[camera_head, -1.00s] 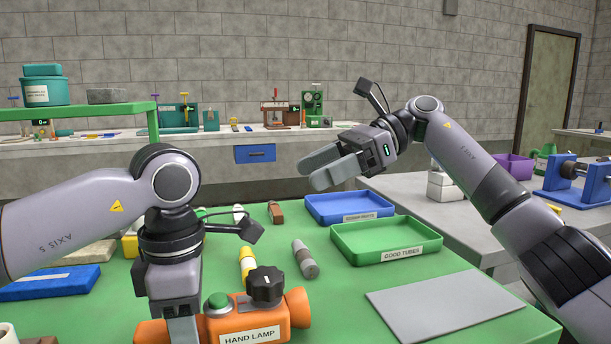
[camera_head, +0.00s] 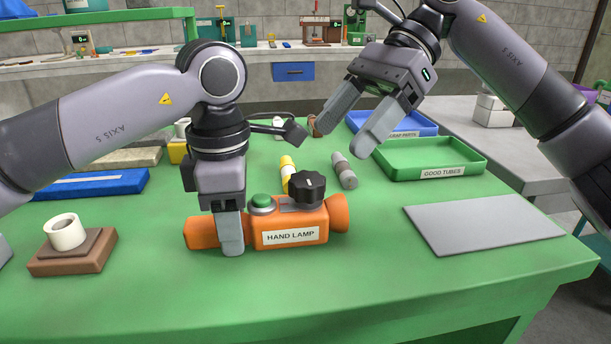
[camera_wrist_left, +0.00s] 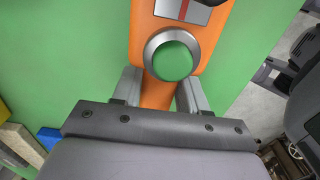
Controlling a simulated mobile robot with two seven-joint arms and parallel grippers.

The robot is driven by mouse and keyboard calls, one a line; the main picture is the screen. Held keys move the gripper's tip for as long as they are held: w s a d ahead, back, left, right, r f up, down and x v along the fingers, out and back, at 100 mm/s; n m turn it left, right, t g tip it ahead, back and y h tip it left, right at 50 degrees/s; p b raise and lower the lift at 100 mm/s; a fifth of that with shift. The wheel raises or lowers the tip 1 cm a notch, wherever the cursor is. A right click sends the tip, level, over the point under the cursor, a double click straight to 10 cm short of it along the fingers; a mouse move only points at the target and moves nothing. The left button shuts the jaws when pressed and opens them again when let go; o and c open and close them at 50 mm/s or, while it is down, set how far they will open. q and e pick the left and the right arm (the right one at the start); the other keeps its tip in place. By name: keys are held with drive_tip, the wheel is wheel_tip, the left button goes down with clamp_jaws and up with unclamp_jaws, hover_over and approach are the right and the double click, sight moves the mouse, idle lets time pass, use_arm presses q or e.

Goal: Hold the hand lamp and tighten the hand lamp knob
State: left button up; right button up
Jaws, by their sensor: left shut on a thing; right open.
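The orange hand lamp (camera_head: 270,226) lies on the green table near its front, with a "HAND LAMP" label facing me. Its black knob (camera_head: 307,189) stands on top toward the right end, beside a green button (camera_head: 261,203). My left gripper (camera_head: 231,240) is shut around the lamp's body, left of the label. In the left wrist view the fingers (camera_wrist_left: 160,90) sit on both sides of the orange body (camera_wrist_left: 152,40), just below the green button (camera_wrist_left: 172,60). My right gripper (camera_head: 350,125) is open and empty, above and to the right of the knob, apart from it.
A green "GOOD TUBES" tray (camera_head: 440,172) and a blue tray (camera_head: 420,127) stand to the right. A grey mat (camera_head: 485,223) lies at front right. A yellow tube (camera_head: 287,168) and a grey tube (camera_head: 344,172) lie behind the lamp. A brown block with a white ring (camera_head: 66,232) sits at left.

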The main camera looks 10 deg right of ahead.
sight(305, 179)
drive_tip(key=x, duration=0.9)
drive_tip(key=shift+w+d, duration=0.1)
drive_tip(key=c, duration=1)
